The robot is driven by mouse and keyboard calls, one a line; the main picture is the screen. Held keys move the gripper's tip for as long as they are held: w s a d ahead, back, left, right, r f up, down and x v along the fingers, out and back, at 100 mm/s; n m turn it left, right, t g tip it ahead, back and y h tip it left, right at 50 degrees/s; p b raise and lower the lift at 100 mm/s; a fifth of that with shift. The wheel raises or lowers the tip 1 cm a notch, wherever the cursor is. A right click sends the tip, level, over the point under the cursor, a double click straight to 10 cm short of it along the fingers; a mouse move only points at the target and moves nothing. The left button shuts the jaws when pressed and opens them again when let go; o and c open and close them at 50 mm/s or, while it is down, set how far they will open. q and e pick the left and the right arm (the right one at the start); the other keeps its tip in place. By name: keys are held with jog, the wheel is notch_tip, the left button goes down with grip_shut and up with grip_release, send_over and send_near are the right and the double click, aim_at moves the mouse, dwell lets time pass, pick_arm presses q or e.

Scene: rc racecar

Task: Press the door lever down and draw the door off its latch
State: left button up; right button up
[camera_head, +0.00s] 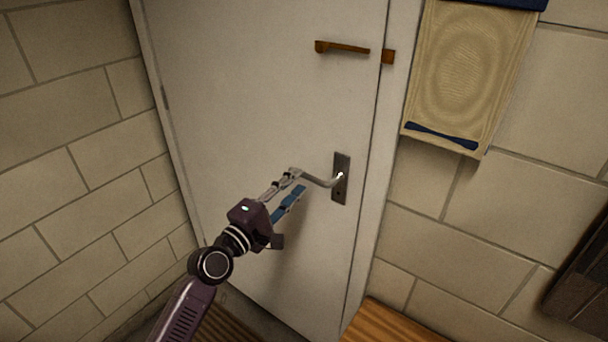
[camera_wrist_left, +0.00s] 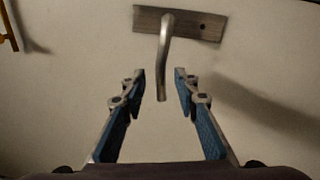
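The white door (camera_head: 240,90) stands in its frame and looks closed. Its silver lever (camera_head: 318,181) sticks out to the left from a dark metal plate (camera_head: 341,187) near the door's right edge. My left gripper (camera_head: 298,182) is at the lever's free end, with its fingers apart. In the left wrist view the lever (camera_wrist_left: 165,60) reaches down from its plate (camera_wrist_left: 205,25), and its tip lies between the two open blue-padded fingers (camera_wrist_left: 160,85). Gaps show on both sides of the lever, so I see no grip on it. My right gripper is in neither view.
An orange-brown latch bar (camera_head: 345,47) sits higher on the door, with a matching piece (camera_head: 388,57) on the frame. A tan towel (camera_head: 465,75) hangs on the tiled wall at right. A wooden surface (camera_head: 390,325) lies below the door's right side.

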aim_at(304, 176)
pick_arm(q)
jog(key=shift+x, duration=2.2)
grip_shut()
